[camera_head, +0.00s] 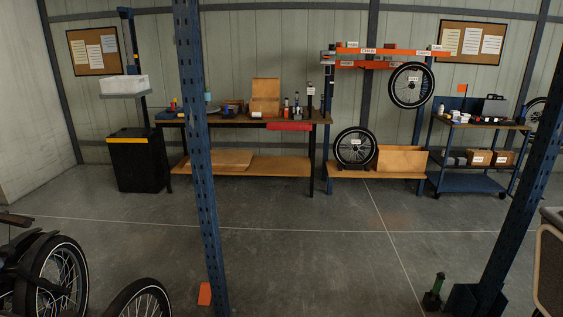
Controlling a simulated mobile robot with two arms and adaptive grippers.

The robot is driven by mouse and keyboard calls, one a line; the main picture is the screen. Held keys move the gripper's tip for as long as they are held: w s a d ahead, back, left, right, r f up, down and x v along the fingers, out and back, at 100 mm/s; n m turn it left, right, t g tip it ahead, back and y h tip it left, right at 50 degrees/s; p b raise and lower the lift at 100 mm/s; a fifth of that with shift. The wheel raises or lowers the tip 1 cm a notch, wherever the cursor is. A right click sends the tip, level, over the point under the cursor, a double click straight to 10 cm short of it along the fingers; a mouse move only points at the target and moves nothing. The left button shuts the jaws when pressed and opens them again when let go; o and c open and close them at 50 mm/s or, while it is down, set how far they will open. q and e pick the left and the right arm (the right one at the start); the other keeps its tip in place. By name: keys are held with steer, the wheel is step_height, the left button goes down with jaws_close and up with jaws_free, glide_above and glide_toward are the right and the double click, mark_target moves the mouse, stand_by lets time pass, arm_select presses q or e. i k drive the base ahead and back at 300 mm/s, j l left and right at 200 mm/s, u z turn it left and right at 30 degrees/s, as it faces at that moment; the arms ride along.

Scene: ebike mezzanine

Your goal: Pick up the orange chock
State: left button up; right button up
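A small orange wedge-like piece, which looks like the orange chock (205,293), rests on the grey floor at the bottom of the view. It sits against or just left of the foot of the blue upright post; I cannot tell if they touch. Neither of my grippers is in view.
The blue post (198,150) stands left of centre, another (520,200) at right. Bicycle wheels (57,280) fill the lower left. A dark item with a green top (433,290) stands by the right post. A workbench (250,121) and cart (470,183) stand behind. Mid-floor is clear.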

mark_target(205, 298)
steer(key=i+l, duration=0.15)
steer(key=i, duration=0.95)
steer(key=i+l+z, duration=0.1)
steer(key=i, duration=1.05)
steer(key=i+l+u, duration=0.15)
steer(key=i+u, duration=0.2)
steer(key=i, duration=0.15)
steer(key=i+l+u, duration=0.3)
steer(key=i, duration=0.2)
steer(key=i+l+u, duration=0.35)
steer(key=i+j, duration=0.05)
steer(key=i, duration=0.05)
